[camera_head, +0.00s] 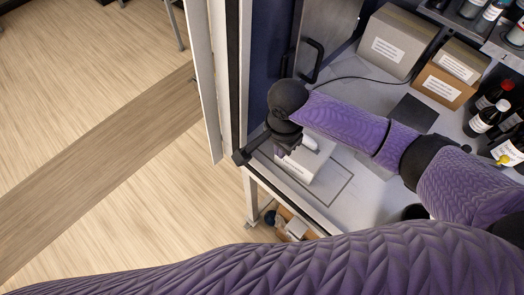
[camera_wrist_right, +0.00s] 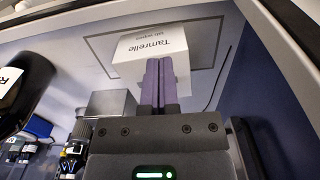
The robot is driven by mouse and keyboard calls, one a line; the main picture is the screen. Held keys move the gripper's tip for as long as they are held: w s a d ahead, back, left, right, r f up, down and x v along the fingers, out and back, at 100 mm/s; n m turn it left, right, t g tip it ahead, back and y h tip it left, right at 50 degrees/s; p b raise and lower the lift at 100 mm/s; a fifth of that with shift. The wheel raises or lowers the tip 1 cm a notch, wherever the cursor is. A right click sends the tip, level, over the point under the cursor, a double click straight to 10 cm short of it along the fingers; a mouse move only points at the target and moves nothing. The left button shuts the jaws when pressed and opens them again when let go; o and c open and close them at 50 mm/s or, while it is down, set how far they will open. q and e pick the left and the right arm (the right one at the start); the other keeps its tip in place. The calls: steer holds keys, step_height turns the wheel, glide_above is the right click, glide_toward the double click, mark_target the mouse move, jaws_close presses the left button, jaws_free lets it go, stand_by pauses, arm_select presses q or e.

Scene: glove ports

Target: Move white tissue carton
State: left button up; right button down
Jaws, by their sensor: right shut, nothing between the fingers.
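The white tissue carton (camera_head: 318,169) stands on the bench inside the enclosure, near its front edge, in the head view. My arm and gripper partly hide it there. In the right wrist view the carton (camera_wrist_right: 133,48) shows upside-down print reading "Tamrelle". My right gripper (camera_head: 281,152) is beside the carton at its left end in the head view. Its fingers (camera_wrist_right: 158,62) are together and empty, overlapping the carton's lower part in the wrist view. I cannot tell whether they touch it. My left gripper is out of view.
A dark rectangular outline (camera_head: 340,190) is marked on the bench around the carton. Labelled boxes (camera_head: 398,42) stand at the back, with dark bottles (camera_head: 486,118) at the right. A white frame post (camera_head: 232,70) borders the enclosure's left side. Open floor lies left.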

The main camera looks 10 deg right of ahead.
mark_target(306, 149)
steer(key=d+f, duration=0.1)
steer(key=f, duration=0.1)
steer(key=d+f+b, duration=0.1)
steer(key=d+f, duration=0.1)
steer(key=f, duration=0.1)
steer(key=shift+s+f+b, duration=0.2)
steer(key=shift+f+b, duration=0.1)
steer(key=shift+b, duration=0.05)
steer(key=f, duration=0.2)
steer(key=f+b, duration=0.1)
steer(key=shift+s+a+f, duration=0.15)
steer(key=shift+a+f, duration=0.15)
steer(key=shift+f, duration=0.1)
steer(key=shift+d+f, duration=0.1)
steer(key=shift+f, duration=0.25)
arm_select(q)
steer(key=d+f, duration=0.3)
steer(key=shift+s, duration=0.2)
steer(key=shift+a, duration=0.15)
